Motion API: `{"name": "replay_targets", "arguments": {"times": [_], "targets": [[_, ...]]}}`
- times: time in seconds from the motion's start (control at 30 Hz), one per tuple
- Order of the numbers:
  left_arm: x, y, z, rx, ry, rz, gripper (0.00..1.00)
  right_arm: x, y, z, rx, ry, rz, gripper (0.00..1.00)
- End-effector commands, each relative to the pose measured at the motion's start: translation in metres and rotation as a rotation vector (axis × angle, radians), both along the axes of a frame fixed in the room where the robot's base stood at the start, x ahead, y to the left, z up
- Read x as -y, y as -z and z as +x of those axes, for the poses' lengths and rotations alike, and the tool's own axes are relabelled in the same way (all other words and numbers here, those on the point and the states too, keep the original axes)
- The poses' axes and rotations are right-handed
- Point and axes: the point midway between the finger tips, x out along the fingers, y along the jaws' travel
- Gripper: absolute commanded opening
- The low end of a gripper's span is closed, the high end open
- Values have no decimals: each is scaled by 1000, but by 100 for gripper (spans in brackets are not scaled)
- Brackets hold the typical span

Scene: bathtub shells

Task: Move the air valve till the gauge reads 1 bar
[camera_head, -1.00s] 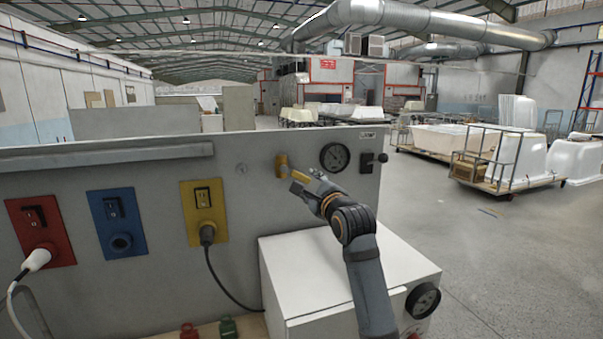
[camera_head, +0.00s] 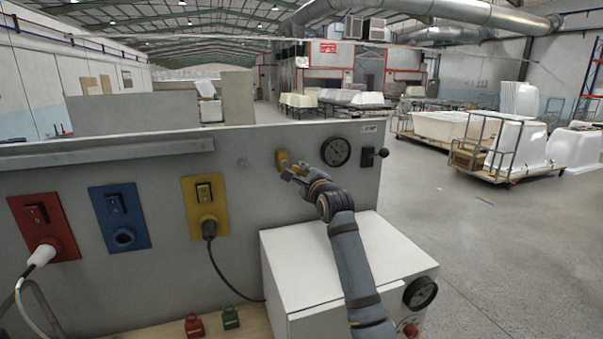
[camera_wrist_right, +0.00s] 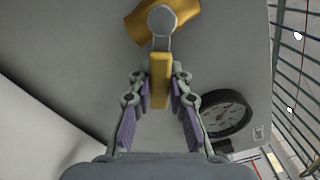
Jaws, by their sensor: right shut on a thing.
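The yellow air valve (camera_head: 282,160) sits on the grey panel, left of a round black gauge (camera_head: 335,152). In the right wrist view its brass body (camera_wrist_right: 185,12) is at the top, and its flat yellow lever (camera_wrist_right: 160,78) points down between my fingers. My right gripper (camera_head: 298,174) is shut on this lever; in the wrist view the gripper (camera_wrist_right: 160,92) has a purple pad on each side of it. The gauge also shows in the wrist view (camera_wrist_right: 226,114), at a slant. Its needle is too small to read. My left gripper is not in view.
A black lever switch (camera_head: 374,157) is right of the gauge. Red (camera_head: 43,227), blue (camera_head: 119,216) and yellow (camera_head: 205,205) sockets are on the left. A white box (camera_head: 345,260) with a second gauge (camera_head: 420,293) stands below my right arm. Open floor lies to the right.

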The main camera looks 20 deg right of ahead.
Motion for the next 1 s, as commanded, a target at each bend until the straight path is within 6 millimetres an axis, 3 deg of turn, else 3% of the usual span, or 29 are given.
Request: {"name": "replay_targets", "arguments": {"times": [0.33,0.6,0.9,0.93,1.0], "targets": [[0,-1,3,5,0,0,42,0,0,0,-1,0,-5,0],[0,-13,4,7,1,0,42,6,-13,1,4,0,-229,0],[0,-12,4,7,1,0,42,6,-12,1,6,1,-259,0],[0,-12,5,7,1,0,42,6,-12,1,6,1,-259,19],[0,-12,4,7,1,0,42,6,-12,1,6,1,-258,28]]}}
